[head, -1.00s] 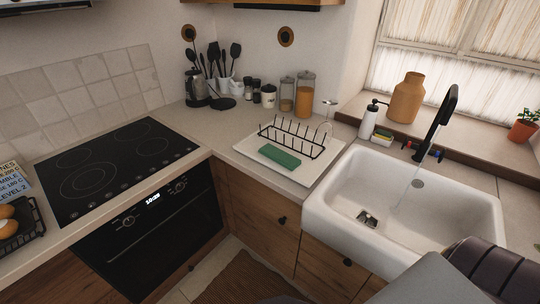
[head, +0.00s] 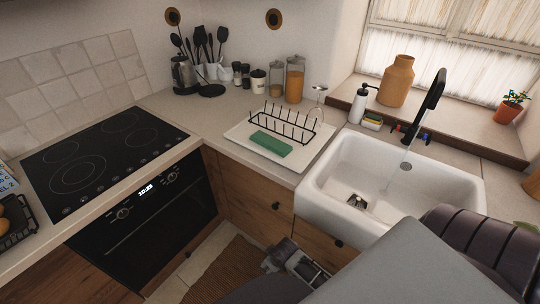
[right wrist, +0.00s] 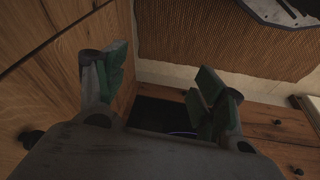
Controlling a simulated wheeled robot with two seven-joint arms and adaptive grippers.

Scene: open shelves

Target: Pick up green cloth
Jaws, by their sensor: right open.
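The green cloth (head: 271,144) lies folded flat on the white drying tray (head: 243,132), at the front of the black dish rack (head: 288,121). My right gripper (head: 294,262) is low in the head view, in front of the wooden cabinet doors and below the counter, well apart from the cloth. In the right wrist view its two green-padded fingers (right wrist: 160,88) are spread with nothing between them. The cloth does not show in that view. My left gripper is not in view.
The white sink (head: 318,176) with a black tap (head: 429,108) is right of the tray. A black hob (head: 100,155) is at left. A wine glass (head: 317,96) stands behind the rack. Cabinet fronts (head: 240,198) and their knobs are close to my right gripper.

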